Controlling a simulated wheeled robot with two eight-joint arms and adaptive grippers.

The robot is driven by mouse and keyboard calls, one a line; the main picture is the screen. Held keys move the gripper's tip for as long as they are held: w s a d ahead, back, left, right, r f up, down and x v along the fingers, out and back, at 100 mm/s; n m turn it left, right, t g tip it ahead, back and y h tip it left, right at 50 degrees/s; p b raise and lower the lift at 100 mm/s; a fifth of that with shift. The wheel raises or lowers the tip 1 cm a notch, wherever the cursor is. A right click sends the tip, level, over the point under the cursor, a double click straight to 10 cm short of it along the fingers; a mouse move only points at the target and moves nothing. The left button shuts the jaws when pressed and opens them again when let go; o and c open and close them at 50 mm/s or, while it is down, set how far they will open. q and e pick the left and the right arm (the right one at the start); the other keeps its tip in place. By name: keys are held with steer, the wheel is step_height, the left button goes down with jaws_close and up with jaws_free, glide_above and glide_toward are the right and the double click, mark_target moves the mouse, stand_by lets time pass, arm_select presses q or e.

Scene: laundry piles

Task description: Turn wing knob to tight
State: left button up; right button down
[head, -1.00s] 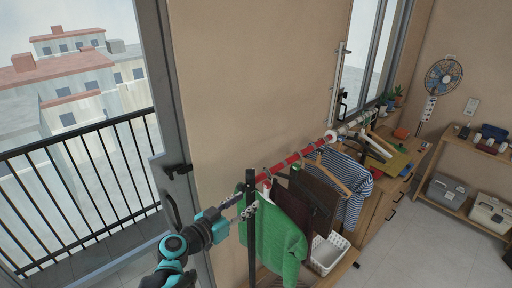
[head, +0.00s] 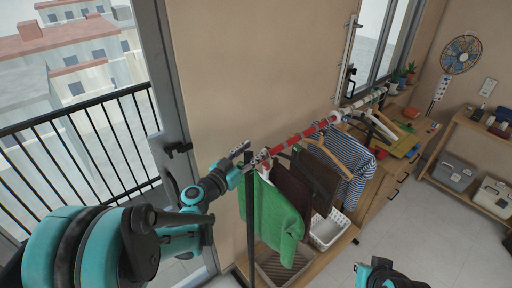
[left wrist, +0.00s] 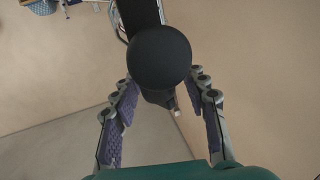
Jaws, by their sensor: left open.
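The clothes rack's black post (head: 250,225) stands upright in front of the wall, joined near its top to a red and white rail (head: 302,137). My left gripper (head: 250,157) is open at the post's top, its fingers to either side. In the left wrist view, a round black end (left wrist: 160,55) lies between the open fingers, with a visible gap to each. A small dark part with a pale tip (left wrist: 165,101) shows below it; I cannot tell whether this is the wing knob. The knob's wings are not clear in either view. My right gripper's fingers are out of view.
A green garment (head: 275,220), brown garments (head: 312,180) and a striped shirt (head: 357,175) hang close right of the post. A white basket (head: 328,232) sits below. The balcony door frame (head: 172,100) is left of the gripper.

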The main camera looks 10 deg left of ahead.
arm_select(q)
steer(key=shift+x, duration=1.15)
steer(key=shift+s, duration=0.1)
jaws_close()
